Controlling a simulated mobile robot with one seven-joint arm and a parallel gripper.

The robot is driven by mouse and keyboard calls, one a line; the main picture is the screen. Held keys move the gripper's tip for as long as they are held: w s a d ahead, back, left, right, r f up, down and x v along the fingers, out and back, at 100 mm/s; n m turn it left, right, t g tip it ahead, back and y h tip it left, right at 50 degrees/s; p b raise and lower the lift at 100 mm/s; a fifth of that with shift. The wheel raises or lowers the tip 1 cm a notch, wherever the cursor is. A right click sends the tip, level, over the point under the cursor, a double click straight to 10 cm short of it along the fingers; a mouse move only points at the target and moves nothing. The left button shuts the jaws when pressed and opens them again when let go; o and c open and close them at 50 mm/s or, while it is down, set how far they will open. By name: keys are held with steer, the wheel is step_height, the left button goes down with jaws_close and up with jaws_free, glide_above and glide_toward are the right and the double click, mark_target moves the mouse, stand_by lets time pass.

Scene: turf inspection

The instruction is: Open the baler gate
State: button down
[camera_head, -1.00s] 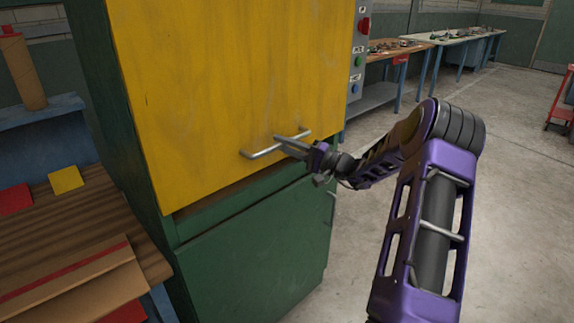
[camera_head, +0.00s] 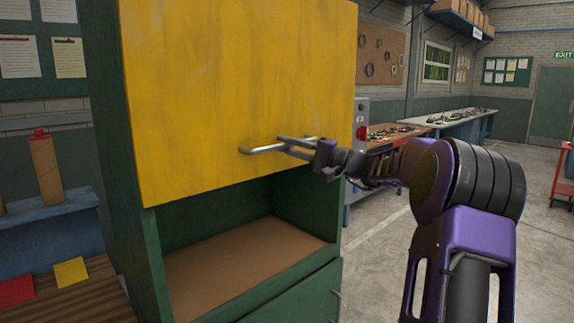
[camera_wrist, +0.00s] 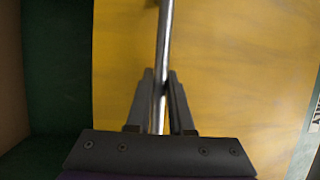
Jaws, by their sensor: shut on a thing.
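The yellow baler gate (camera_head: 230,90) is on the front of a green cabinet (camera_head: 104,130). It is raised part of the way, and an open bay with a brown floor (camera_head: 240,255) shows below its lower edge. The gate's grey bar handle (camera_head: 262,149) runs along its lower part. My gripper (camera_head: 300,146) is shut on the handle. In the wrist view the two dark fingers of my gripper (camera_wrist: 161,100) close around the handle bar (camera_wrist: 165,45), with the yellow gate (camera_wrist: 230,70) behind.
A control box with a red knob (camera_head: 361,132) stands right of the cabinet. Workbenches (camera_head: 455,120) line the back right. A low wooden table with red and yellow squares (camera_head: 71,272) is at left.

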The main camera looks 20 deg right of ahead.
steer(key=shift+r, duration=1.1)
steer(key=c, duration=0.8)
jaws_free()
steer(key=shift+d, duration=0.1)
steer(key=b+v, duration=0.1)
steer(key=v, duration=1.6)
steer(key=shift+s+f, duration=0.15)
